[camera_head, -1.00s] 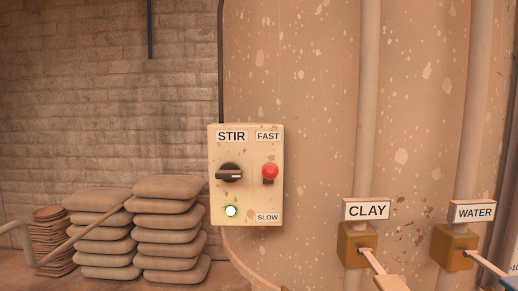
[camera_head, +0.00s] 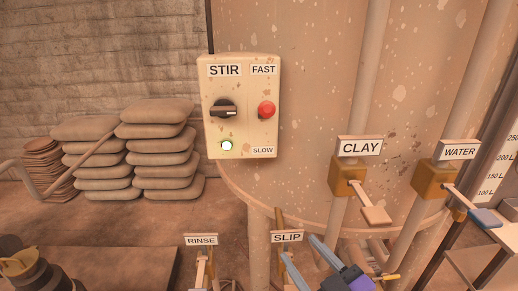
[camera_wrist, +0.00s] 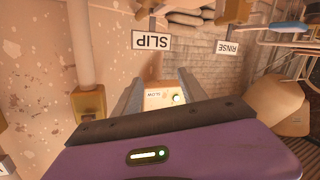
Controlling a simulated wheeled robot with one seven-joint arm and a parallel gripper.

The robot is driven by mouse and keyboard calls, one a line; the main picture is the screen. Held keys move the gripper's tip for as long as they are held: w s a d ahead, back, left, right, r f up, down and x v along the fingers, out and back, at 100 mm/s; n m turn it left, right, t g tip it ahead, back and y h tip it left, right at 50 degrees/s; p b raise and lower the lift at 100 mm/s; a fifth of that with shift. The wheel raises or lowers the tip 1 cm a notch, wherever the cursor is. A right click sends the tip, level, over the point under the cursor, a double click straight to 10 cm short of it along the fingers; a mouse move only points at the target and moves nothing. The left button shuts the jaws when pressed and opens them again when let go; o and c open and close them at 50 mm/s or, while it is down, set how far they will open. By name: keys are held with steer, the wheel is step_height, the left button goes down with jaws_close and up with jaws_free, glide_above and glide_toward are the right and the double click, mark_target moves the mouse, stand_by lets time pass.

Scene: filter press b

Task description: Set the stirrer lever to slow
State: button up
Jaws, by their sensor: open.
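The pale control box (camera_head: 240,135) hangs on the big tank's side and is marked STIR, FAST at upper right and SLOW at lower right. The red-knobbed stirrer lever (camera_head: 266,110) sits between FAST and SLOW, a little nearer FAST. A dark rotary switch (camera_head: 223,110) and a lit green-white lamp (camera_head: 227,146) are on its left half. My gripper (camera_head: 325,252), purple with grey fingers, is low and right of the box, apart from it. In the upside-down wrist view, the box (camera_wrist: 159,99) shows between my open, empty fingers (camera_wrist: 162,85); the lever is hidden there.
CLAY (camera_head: 360,146) and WATER (camera_head: 459,151) valves stand to the right. SLIP (camera_head: 287,237) and RINSE (camera_head: 201,240) signs are low, near my gripper. Stacked sacks (camera_head: 160,150) lie left of the box. The space directly before the box looks clear.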

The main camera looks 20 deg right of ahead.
mark_target(272, 113)
steer(key=w+r+n+y, duration=0.1)
steer(key=w+r+n, duration=0.1)
steer(key=r, duration=0.6)
steer(key=w+a+r+n, duration=0.1)
steer(key=w+r, duration=0.3)
steer(key=r, duration=0.4)
steer(key=w+r+n+t+y, duration=0.1)
steer(key=w+r+n, duration=0.1)
steer(key=r, duration=0.6)
steer(key=shift+w+a+r+n+y, duration=0.1)
steer(key=shift+w+n+y, duration=0.05)
steer(key=shift+w, duration=0.3)
steer(key=shift+w+a+r+n+y, duration=0.1)
steer(key=shift+w+n+y, duration=0.05)
steer(key=shift+w, duration=0.3)
steer(key=w+a+p, duration=0.1)
steer(key=w, duration=0.6)
steer(key=shift+w+p, duration=0.3)
steer(key=shift+p, duration=0.05)
steer(key=shift+a, duration=0.1)
jaws_close()
